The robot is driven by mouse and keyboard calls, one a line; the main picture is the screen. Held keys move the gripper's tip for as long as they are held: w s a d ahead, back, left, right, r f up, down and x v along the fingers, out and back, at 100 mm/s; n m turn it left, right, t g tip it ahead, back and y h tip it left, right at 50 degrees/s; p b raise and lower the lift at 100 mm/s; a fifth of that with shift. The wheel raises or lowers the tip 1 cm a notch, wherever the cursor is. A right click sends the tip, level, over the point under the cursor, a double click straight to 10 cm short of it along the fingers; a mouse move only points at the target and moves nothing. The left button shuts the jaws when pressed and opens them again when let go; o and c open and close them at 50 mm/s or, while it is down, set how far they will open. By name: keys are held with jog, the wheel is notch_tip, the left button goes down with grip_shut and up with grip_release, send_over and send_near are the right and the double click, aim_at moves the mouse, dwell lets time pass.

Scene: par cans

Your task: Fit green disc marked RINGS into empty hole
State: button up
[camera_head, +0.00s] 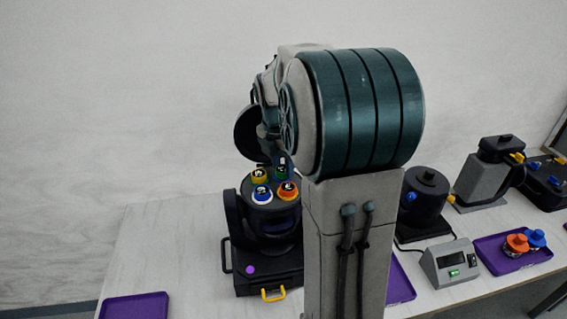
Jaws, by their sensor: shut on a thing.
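A dark round fixture (264,222) stands on a black base at the left of the table. Its top carries a yellow disc (259,177), a blue disc (262,194) and an orange disc (287,190), each with a dark marking. A green disc (281,174) shows at the back right of that top. My gripper (281,163) is small, partly hidden by my arm, and shut on the green disc. I cannot tell whether the disc is seated or just above its hole. The marking on it is not readable.
A dark round lid (248,131) stands raised behind the fixture. The base has a yellow handle (273,295) in front. A purple tray (136,307) lies at the left. To the right are a grey box (450,263) and a purple tray (516,254) with an orange and a blue piece.

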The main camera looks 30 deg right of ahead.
jog(key=shift+f, duration=0.25)
jog(key=o, duration=1)
jog(key=shift+o, duration=0.2)
jog(key=shift+r, duration=0.15)
notch_tip(320, 180, up, 14)
jog(key=a+b, duration=0.1)
jog(key=shift+s+a+f, duration=0.2)
jog(key=shift+s+a, duration=0.1)
jog(key=s+a+f+m+t, duration=0.1)
jog(key=s+a+f+m, duration=0.5)
jog(key=s+m, duration=0.3)
jog(key=s+a+f+m+t+y, duration=0.1)
jog(key=s+a+f+m+t, duration=0.1)
jog(key=s+a+f+m, duration=0.4)
jog(key=shift+s+f+m, duration=0.85)
jog(key=shift+s+m, duration=0.95)
jog(key=shift+m, duration=1.5)
